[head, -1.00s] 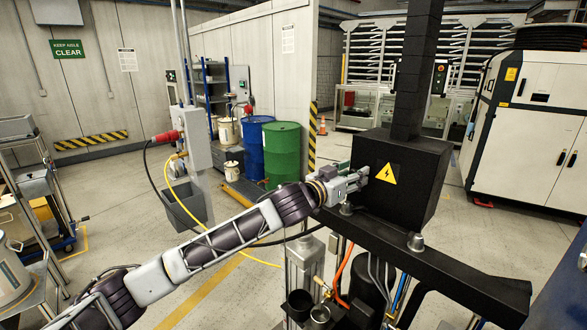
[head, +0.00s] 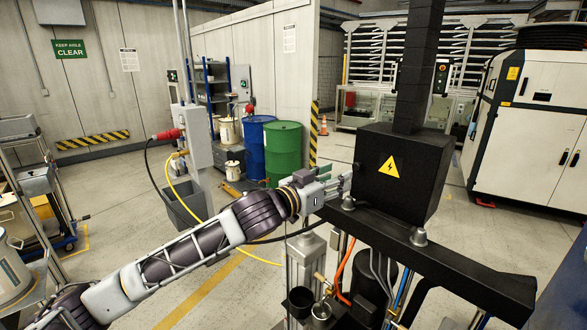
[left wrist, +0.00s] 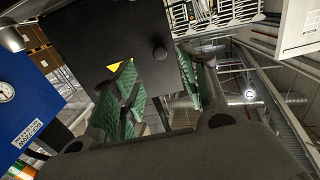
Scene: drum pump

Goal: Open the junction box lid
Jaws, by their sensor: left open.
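The junction box (head: 425,175) is a black box with a yellow warning triangle (head: 389,171) on its front. It looks closed. My left gripper (head: 346,184) is open and empty, its fingertips close to the left edge of the box; I cannot tell whether they touch it. In the left wrist view the dark face of the box (left wrist: 105,35) fills the upper middle, with a round black knob (left wrist: 160,52). The green-padded fingers of the left gripper (left wrist: 165,90) stand apart below and either side of the knob. One finger partly hides the triangle. My right gripper is not in view.
The box sits on a black beam (head: 465,270), with a black post (head: 412,70) above it. Hoses and a cylinder (head: 305,275) hang below. Blue (head: 255,145) and green (head: 283,150) drums stand behind. Open floor lies to the left.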

